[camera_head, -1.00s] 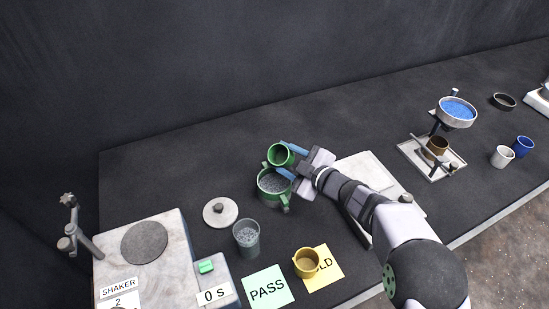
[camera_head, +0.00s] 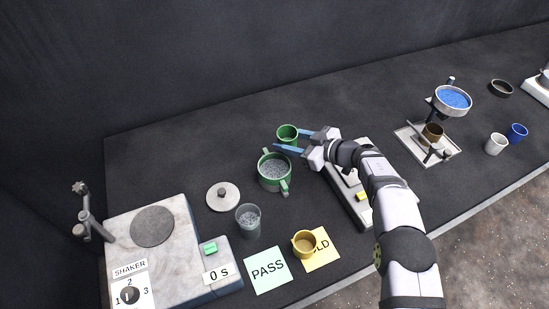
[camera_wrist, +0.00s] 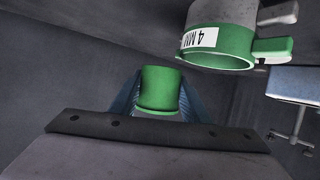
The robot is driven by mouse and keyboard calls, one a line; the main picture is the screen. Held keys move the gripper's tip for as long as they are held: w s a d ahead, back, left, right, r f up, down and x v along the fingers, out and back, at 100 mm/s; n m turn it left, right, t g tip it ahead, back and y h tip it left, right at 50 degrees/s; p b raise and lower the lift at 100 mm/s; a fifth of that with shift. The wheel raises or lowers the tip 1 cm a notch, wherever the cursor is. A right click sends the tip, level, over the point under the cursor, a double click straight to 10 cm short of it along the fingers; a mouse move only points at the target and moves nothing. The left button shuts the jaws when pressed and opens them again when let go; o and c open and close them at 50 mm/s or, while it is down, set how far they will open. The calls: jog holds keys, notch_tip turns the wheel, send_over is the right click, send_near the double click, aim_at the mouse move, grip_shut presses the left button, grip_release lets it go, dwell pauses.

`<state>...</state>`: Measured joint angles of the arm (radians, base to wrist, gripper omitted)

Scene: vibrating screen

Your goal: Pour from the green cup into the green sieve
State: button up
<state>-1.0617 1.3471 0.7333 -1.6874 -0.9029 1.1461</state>
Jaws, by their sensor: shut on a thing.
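The green cup (camera_head: 287,132) is between the blue fingers of my gripper (camera_head: 289,142), which is shut on it. It looks roughly upright, behind and slightly right of the green sieve; I cannot tell whether its base touches the bench. The wrist view also shows the green cup (camera_wrist: 160,88) held between the fingers (camera_wrist: 159,96). The green sieve (camera_head: 262,178) stands on the bench with grey grains inside. In the wrist view the sieve (camera_wrist: 222,42), with a "4 MM" label, is at the upper right, apart from the cup. The cup's inside is not clear.
A grey lid (camera_head: 223,196) and a clear glass of grains (camera_head: 248,222) are in front of the sieve. A yellow cup (camera_head: 304,244) sits by the PASS card (camera_head: 268,270). The shaker (camera_head: 185,265) is at left. A pale device (camera_head: 352,200) lies under my arm.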

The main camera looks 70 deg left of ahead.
jog(key=shift+r+p, duration=0.6)
jog(key=shift+r, duration=0.9)
